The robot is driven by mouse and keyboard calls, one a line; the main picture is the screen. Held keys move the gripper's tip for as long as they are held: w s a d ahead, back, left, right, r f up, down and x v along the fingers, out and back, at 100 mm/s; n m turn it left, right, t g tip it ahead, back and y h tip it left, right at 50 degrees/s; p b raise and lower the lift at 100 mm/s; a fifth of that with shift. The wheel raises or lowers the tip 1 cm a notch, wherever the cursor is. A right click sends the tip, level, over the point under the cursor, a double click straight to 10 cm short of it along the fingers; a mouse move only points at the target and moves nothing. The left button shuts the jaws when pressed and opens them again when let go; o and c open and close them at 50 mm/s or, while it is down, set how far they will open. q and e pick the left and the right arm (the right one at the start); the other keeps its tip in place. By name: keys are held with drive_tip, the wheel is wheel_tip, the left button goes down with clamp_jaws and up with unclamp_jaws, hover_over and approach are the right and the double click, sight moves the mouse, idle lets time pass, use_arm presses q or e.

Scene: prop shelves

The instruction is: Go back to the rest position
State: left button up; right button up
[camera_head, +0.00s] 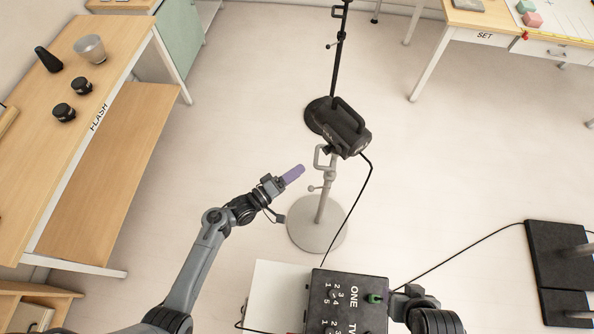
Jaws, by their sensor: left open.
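My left gripper (291,175) has purple fingers and is open, seen from the side. It is over the floor, left of a grey stand (322,205) that carries a black lamp head (346,128). I see nothing held in it. My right gripper (390,296) is at the right edge of a black control box (345,291), close beside a green knob or switch (374,298). Its fingers are mostly hidden, so I cannot tell its opening or whether it touches the green part.
A black cable (349,214) runs from the lamp to the box. A table marked SET (484,36) stands far right. Open floor (450,170) lies between.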

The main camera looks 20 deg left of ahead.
use_arm(q)
drive_tip(key=s+f+m+g+y, duration=0.15)
drive_tip(key=s+f, duration=0.25)
drive_tip(key=s, duration=0.7)
drive_tip(key=s+a+r+m+g+y, duration=0.4)
drive_tip(key=s+a+r+g, duration=0.1)
drive_tip(key=s, duration=0.3)
drive_tip(key=s+a+r+m+g+y, duration=0.4)
drive_tip(key=s+r+g+y, duration=0.1)
drive_tip(key=s, duration=0.2)
wheel_tip(320, 180, up, 12)
drive_tip(key=p, duration=1.2)
drive_tip(key=shift+a, duration=0.15)
